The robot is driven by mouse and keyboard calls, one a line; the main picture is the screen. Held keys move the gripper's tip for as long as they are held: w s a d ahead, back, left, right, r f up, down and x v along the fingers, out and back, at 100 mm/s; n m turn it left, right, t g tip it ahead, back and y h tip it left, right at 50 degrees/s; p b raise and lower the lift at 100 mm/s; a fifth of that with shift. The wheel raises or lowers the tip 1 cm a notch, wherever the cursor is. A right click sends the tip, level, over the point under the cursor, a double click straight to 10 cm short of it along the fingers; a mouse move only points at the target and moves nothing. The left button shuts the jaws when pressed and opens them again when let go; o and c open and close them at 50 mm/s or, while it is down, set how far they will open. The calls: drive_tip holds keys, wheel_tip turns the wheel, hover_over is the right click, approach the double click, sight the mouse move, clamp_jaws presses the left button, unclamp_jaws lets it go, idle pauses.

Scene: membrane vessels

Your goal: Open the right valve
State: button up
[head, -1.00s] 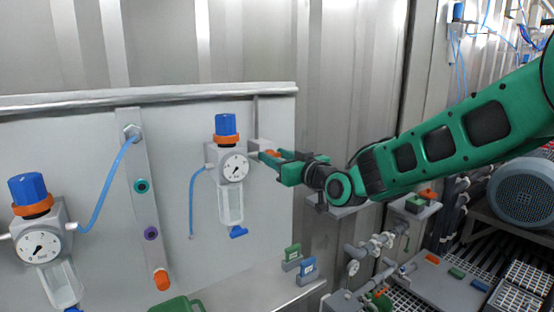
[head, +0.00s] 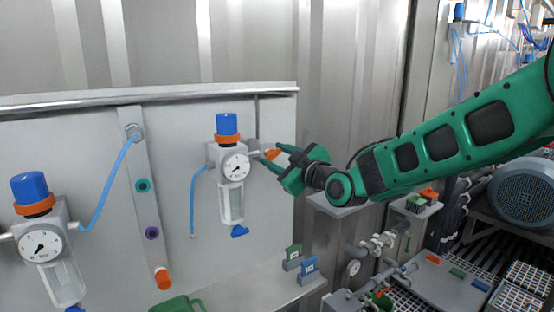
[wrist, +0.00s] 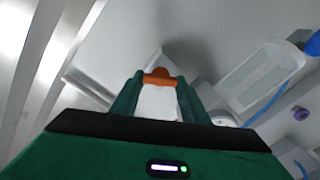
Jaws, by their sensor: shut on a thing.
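The right valve has a small orange handle (head: 273,154) on the right side of the right regulator (head: 234,165), which has a blue knob and a round gauge. My gripper (head: 271,154) reaches it from the right, with one green finger above and one below the handle. In the wrist view the orange handle (wrist: 158,76) sits between the two green fingertips (wrist: 157,88). My gripper is shut on it. The fingers partly hide the handle and the valve body behind it.
A second regulator (head: 41,240) with a blue knob stands at the lower left. A strip (head: 147,205) with coloured fittings and a blue hose lies between them. Small green and blue valves (head: 307,266) sit below. Grey pipes (head: 375,245) run at the lower right.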

drive_tip(key=n, duration=0.4)
drive_tip(key=shift+w+d, duration=0.1)
drive_tip(key=shift+f+n, duration=0.15)
drive_tip(key=shift+n, duration=1.1)
drive_tip(key=shift+f+n, duration=0.1)
drive_tip(key=shift+n, duration=1.15)
drive_tip(key=o, duration=1.1)
drive_tip(key=shift+c, duration=0.2)
drive_tip(key=shift+s+d, duration=0.15)
drive_tip(key=shift+s, duration=0.35)
drive_tip(key=v, duration=0.9)
drive_tip(key=shift+s+d, duration=0.2)
drive_tip(key=shift+d, duration=0.1)
